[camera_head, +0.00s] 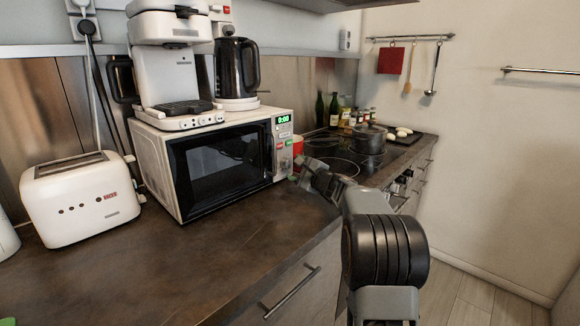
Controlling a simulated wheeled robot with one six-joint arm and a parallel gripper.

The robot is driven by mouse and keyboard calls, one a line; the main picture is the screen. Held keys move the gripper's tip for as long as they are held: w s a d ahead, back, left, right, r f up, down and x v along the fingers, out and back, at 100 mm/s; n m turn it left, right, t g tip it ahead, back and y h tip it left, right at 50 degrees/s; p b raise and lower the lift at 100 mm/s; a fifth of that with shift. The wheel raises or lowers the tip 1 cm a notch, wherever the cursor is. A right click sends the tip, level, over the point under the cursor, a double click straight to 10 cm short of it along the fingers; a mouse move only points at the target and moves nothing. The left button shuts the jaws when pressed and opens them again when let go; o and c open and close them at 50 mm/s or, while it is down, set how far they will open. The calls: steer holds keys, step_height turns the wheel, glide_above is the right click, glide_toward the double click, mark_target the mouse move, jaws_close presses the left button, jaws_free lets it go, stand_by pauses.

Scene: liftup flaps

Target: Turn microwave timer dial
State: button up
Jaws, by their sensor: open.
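The white microwave (155,160) stands on the dark counter with its dark glass door closed. Its control panel (284,131) is on the right side of the front, with a green lit display (284,119) and small red and green marks below it. I cannot make out the timer dial clearly; the lower panel is close to or behind my gripper. My gripper (299,170) is at the far end of my dark arm, just right of the lower panel. It is open and looks empty. I cannot tell whether it touches the panel.
A coffee machine (168,65) and a black kettle (237,67) stand on the microwave. A white toaster (80,198) is to its left. A pot (369,139) sits on the hob to the right, with bottles behind. The counter in front of the microwave is clear.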

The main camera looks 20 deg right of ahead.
mark_target(289, 164)
steer(key=shift+x, duration=1.9)
steer(key=shift+c, duration=0.4)
steer(key=c, duration=0.8)
steer(key=shift+c, duration=0.2)
steer(key=shift+r+p, duration=0.1)
steer(key=shift+p, duration=0.25)
